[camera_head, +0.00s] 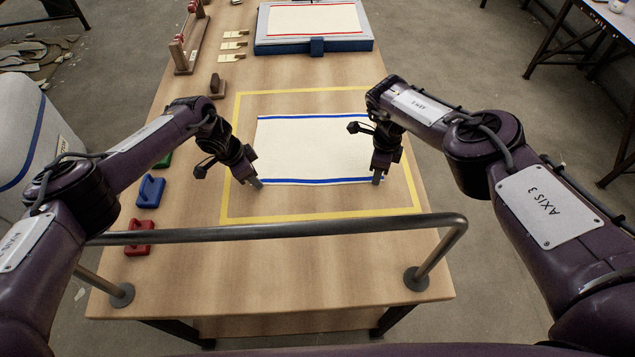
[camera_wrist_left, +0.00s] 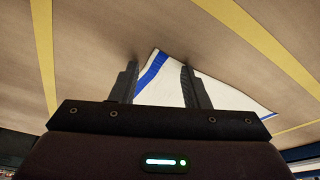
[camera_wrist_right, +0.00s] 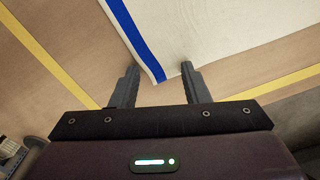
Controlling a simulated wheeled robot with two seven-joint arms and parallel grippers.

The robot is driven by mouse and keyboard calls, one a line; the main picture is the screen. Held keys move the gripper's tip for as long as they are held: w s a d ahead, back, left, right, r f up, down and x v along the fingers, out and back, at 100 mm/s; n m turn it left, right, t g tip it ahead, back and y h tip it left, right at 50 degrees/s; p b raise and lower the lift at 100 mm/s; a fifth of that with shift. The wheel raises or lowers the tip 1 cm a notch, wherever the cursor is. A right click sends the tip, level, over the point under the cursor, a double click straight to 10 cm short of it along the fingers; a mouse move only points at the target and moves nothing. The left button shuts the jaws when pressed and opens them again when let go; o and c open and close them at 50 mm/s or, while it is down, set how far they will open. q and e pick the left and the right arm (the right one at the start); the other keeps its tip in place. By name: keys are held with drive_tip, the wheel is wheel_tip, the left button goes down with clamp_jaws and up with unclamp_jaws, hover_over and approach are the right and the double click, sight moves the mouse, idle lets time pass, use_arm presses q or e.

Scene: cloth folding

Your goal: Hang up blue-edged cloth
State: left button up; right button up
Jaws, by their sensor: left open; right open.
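The blue-edged cloth (camera_head: 312,150) is white with a blue stripe along its far and near edges. It lies flat on the table inside a yellow outline. My left gripper (camera_head: 257,184) is open at the cloth's near left corner. In the left wrist view the cloth's corner (camera_wrist_left: 160,72) lies between the two fingers (camera_wrist_left: 160,82). My right gripper (camera_head: 377,181) is open at the near right corner. In the right wrist view the blue-striped corner (camera_wrist_right: 153,66) lies between the fingers (camera_wrist_right: 158,84). Neither gripper holds the cloth.
A metal rail (camera_head: 290,230) on posts runs across the table's near side. Red (camera_head: 140,237), blue (camera_head: 150,191) and green blocks sit at the left edge. A wooden rack (camera_head: 184,50), clips (camera_head: 233,45) and a blue-framed tray (camera_head: 313,46) with a red-edged cloth stand farther back.

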use_arm(q)
drive_tip(key=shift+f, duration=0.1)
use_arm(e)
drive_tip(key=shift+f, duration=0.1)
drive_tip(key=shift+c, duration=0.2)
use_arm(q)
clamp_jaws()
use_arm(e)
drive_tip(key=shift+s, duration=0.1)
clamp_jaws()
use_arm(q)
drive_tip(key=shift+r, duration=0.2)
